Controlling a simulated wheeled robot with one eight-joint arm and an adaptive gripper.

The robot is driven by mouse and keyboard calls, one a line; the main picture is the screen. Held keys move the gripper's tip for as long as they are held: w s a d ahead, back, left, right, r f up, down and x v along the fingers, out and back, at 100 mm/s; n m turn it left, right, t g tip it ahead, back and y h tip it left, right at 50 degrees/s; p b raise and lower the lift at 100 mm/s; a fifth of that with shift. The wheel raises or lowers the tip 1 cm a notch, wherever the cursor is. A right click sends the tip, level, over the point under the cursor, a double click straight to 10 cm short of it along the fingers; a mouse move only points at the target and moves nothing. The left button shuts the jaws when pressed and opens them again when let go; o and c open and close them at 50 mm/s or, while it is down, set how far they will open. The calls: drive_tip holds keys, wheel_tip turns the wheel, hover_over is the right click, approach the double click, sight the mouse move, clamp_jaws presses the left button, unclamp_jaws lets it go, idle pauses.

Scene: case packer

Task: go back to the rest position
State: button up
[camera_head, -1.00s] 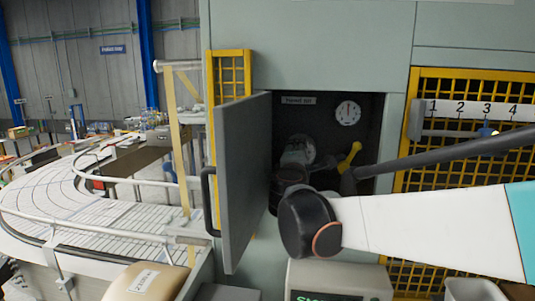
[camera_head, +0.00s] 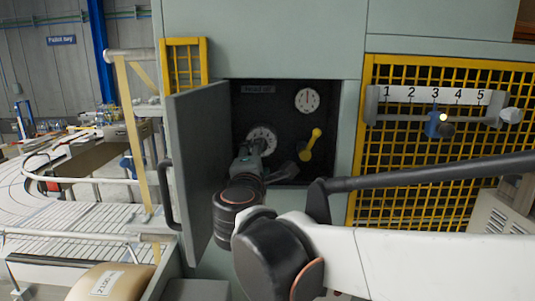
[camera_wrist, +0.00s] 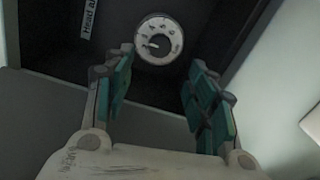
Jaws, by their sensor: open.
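My gripper (camera_wrist: 160,85) is open and empty in the wrist view, its two green-padded fingers spread apart. Past the fingertips is a white round dial (camera_wrist: 159,40) on the dark back wall of a cabinet recess. In the head view my gripper (camera_head: 250,153) reaches into the recess (camera_head: 285,100), in front of the same dial (camera_head: 262,138) and partly hiding it. I cannot tell from the head view how far the fingertips are from it.
A grey cabinet door (camera_head: 200,165) stands open left of my arm. Inside are a yellow lever (camera_head: 310,145) and a white gauge (camera_head: 307,99). Right are a numbered scale (camera_head: 435,96) with a blue slider (camera_head: 434,125) and yellow mesh (camera_head: 400,185). A conveyor (camera_head: 80,225) lies left.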

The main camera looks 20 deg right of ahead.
drive_tip(key=s+d+f+m+g+y, duration=0.1)
drive_tip(key=s+d+f+m+g, duration=0.5)
drive_tip(key=s+d+f+m, duration=0.5)
drive_tip(key=s+a+f+m+g+y, duration=0.3)
drive_tip(key=s+a+f+m+y, duration=0.3)
drive_tip(key=s+f, duration=0.6)
wheel_tip(320, 180, down, 31)
drive_tip(key=a+n+b, duration=0.1)
drive_tip(key=b, duration=3.1)
drive_tip(key=shift+s+h+b, duration=0.3)
drive_tip(key=shift+s+b, duration=0.05)
drive_tip(key=shift+s, duration=0.1)
drive_tip(key=shift+f, duration=0.1)
